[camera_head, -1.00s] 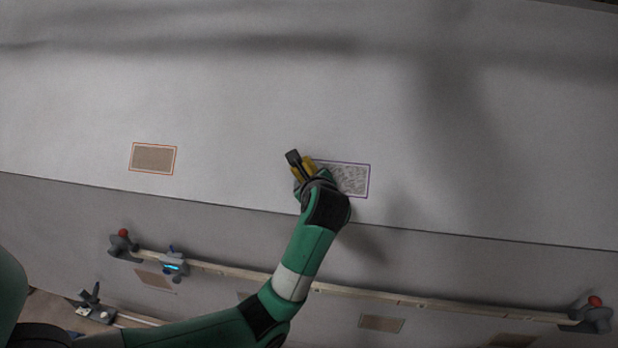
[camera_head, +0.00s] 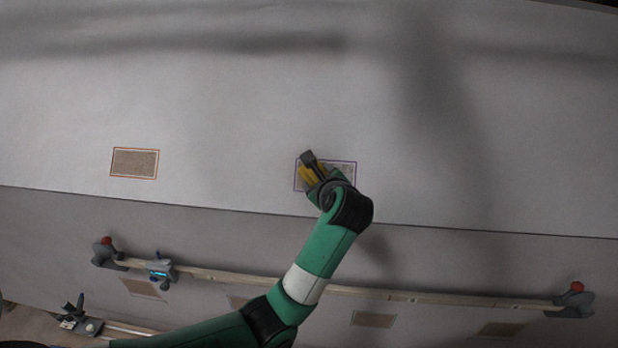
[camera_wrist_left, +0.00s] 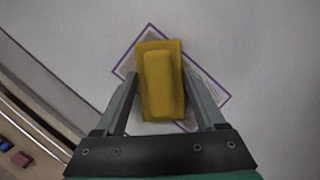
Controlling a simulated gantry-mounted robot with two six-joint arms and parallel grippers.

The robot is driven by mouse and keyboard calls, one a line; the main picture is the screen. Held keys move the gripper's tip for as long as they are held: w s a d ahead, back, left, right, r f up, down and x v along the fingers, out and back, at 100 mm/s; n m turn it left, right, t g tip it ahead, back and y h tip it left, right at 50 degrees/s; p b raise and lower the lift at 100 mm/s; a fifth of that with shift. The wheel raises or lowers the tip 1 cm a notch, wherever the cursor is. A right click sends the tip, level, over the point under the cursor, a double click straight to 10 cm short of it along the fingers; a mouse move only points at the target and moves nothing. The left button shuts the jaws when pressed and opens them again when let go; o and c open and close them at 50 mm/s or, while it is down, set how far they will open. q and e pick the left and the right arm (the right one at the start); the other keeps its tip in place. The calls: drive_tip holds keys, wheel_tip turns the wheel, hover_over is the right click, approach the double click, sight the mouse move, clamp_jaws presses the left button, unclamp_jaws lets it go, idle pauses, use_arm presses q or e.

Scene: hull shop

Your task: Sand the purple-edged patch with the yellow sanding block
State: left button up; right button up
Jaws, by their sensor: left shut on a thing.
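The purple-edged patch (camera_head: 347,168) is a rectangle on the grey hull panel, mostly covered by my left gripper in the head view. Its purple outline also shows around the block in the left wrist view (camera_wrist_left: 211,88). My left gripper (camera_head: 309,163) is shut on the yellow sanding block (camera_head: 309,177). In the left wrist view the block (camera_wrist_left: 160,85) sits between the two fingers, over the patch. I cannot tell whether it presses on the surface. The visible patch looks pale and mottled. My right gripper is not in view.
An orange-edged brown patch (camera_head: 134,163) lies left on the same panel. Below the seam, a long pale rail (camera_head: 400,296) with red-knobbed end clamps (camera_head: 573,298) crosses the lower panel. A small device with a blue light (camera_head: 160,271) sits on it.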

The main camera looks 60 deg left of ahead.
use_arm(q)
drive_tip(key=shift+w+d+b, duration=0.1)
drive_tip(key=shift+w+d, duration=0.4)
drive_tip(key=shift+w, duration=0.3)
drive_tip(key=shift+w+d+b, duration=0.1)
drive_tip(key=shift+w+d, duration=0.45)
drive_tip(key=shift+w, duration=0.25)
drive_tip(key=shift+w+d+b, duration=0.1)
drive_tip(key=shift+w+d, duration=0.4)
drive_tip(key=shift+w, duration=0.3)
drive_tip(key=shift+w+d, duration=0.35)
drive_tip(key=shift+w, duration=0.25)
drive_tip(key=shift+w+d, duration=0.3)
drive_tip(key=shift+w, duration=0.25)
drive_tip(key=shift+s, duration=0.1)
